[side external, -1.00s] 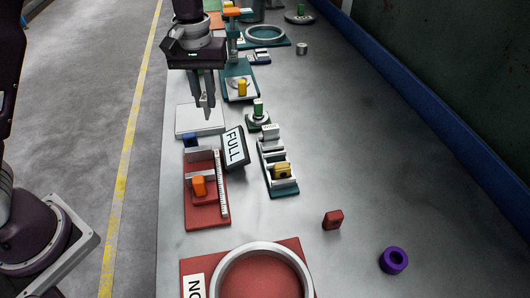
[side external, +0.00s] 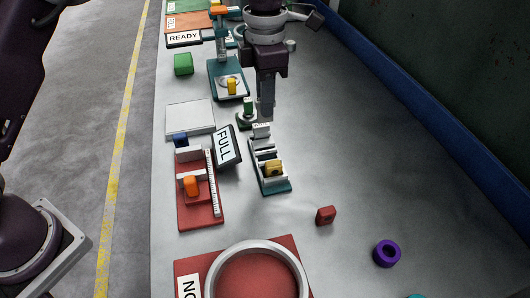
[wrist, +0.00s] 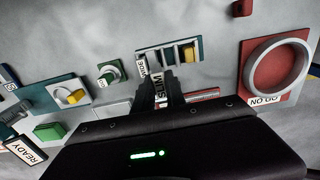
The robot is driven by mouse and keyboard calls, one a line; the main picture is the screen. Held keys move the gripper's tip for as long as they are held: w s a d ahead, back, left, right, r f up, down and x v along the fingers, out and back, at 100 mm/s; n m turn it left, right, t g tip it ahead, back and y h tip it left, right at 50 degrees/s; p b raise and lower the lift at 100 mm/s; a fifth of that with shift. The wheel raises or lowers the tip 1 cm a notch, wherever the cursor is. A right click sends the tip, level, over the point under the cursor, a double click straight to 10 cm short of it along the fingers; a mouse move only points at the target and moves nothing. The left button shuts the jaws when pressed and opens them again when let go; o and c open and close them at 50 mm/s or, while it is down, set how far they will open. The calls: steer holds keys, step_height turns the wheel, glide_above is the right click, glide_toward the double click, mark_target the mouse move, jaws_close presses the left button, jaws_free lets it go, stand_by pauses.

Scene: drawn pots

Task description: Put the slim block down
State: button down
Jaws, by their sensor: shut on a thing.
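My gripper (side external: 266,112) points down and is shut, at the far end of a teal-based slotted rack (side external: 286,187). In the wrist view the fingers (wrist: 161,96) reach toward the rack (wrist: 196,42). A white label reading SLIM (wrist: 159,87) shows at the fingertips. The slim block's body is mostly hidden by the fingers, and I cannot tell whether it touches the rack. The rack has several grey bars, and a yellow block (side external: 273,168) sits at its near end. A small white tag (side external: 261,130) stands at the far end.
A green-knobbed part (side external: 247,108) is close beside the gripper. A red block (side external: 326,215) and purple ring (side external: 387,253) lie to the right, where the table is mostly clear.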

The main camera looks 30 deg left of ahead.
step_height(320, 180, down, 10)
steer(key=shift+r, duration=0.15)
stand_by(0.3)
steer(key=c, duration=1.4)
jaws_free()
steer(key=shift+f, duration=0.2)
step_height(320, 180, up, 7)
steer(key=shift+w+d+r, duration=0.1)
steer(key=shift+w, duration=0.05)
